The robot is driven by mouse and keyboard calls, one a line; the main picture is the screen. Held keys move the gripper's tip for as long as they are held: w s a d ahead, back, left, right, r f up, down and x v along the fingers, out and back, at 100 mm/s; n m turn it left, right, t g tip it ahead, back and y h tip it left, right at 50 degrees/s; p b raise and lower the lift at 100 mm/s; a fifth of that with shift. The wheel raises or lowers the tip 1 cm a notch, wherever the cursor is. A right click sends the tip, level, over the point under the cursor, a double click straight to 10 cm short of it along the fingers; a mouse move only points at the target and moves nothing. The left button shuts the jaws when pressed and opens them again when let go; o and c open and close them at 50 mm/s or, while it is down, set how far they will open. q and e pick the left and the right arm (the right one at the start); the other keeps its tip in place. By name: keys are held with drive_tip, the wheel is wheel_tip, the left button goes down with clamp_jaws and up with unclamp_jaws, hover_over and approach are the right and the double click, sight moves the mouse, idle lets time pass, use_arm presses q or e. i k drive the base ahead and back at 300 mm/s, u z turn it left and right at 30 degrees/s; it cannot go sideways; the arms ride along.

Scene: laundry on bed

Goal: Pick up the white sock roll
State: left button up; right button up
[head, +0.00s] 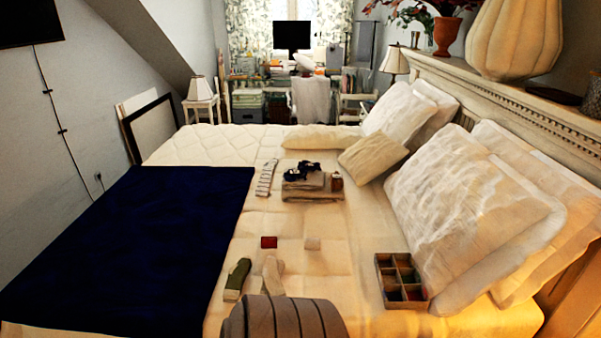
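A small whitish roll (312,243), which looks like the white sock roll, lies on the cream bedspread (340,250) near the middle of the bed. It is pale against the cover, so its outline is faint. A dark red roll (268,242) lies just left of it, apart from it. A wooden box with compartments (378,270) stands to the right, near the pillows. Its nearer compartments hold small dark and reddish items; the others look empty. Neither of my grippers shows in the head view.
A green sock (237,278) and a beige sock (272,275) lie nearer me. Folded laundry (312,190) with a dark item on top lies farther back. A dark blue blanket (140,250) covers the left side. Pillows (470,215) line the right. The cover around the white roll is clear.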

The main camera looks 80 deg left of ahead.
sight(311, 243)
drive_tip(key=u, duration=0.75)
drive_tip(key=i, duration=0.7)
drive_tip(key=u, duration=0.85)
